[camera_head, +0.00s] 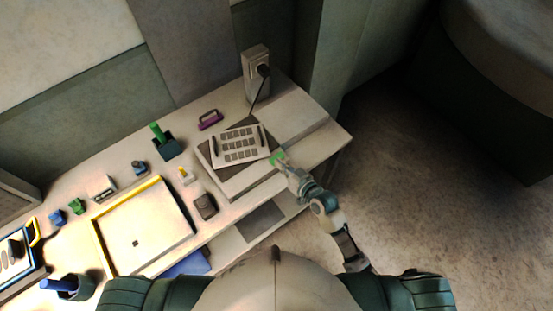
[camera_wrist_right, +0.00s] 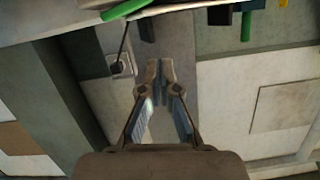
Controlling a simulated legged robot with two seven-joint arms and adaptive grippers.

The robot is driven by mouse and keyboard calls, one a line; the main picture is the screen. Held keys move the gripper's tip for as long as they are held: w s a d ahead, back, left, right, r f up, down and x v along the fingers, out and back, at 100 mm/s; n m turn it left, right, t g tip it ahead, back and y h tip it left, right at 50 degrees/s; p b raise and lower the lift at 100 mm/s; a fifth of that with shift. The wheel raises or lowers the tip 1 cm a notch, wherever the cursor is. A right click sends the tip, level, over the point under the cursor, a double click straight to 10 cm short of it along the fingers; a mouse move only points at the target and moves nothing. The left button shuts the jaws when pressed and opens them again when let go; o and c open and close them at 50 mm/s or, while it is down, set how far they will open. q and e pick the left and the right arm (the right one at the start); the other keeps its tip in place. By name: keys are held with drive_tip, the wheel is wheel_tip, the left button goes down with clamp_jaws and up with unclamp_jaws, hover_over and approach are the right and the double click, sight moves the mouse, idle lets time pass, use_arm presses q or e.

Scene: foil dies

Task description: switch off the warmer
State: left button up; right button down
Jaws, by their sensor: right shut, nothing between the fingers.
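The warmer looks to be the dark flat plate (camera_head: 213,160) on the bench, with a pale tray (camera_head: 241,157) of several small grey dies on it. A black cord (camera_head: 257,103) runs from behind it to a plug (camera_head: 263,70) in an upright outlet box (camera_head: 254,60); the box also shows in the wrist view (camera_wrist_right: 120,64). A green part (camera_head: 277,157) is by the plate's right side, close to my right gripper (camera_head: 289,166). A green bar also shows in the wrist view (camera_wrist_right: 125,9). My right gripper (camera_wrist_right: 167,66) is shut and empty. I cannot make out the switch's state. My left gripper is out of view.
A purple-handled item (camera_head: 210,120) lies behind the plate. A green-handled tool stands in a dark holder (camera_head: 167,149). A yellow-edged tray (camera_head: 120,247) and a dark grey small object (camera_head: 204,206) are to the left. The bench's right end (camera_head: 315,135) is clear.

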drive_tip(key=v, duration=0.6)
drive_tip(key=shift+a+f, duration=0.1)
drive_tip(key=shift+a, duration=0.05)
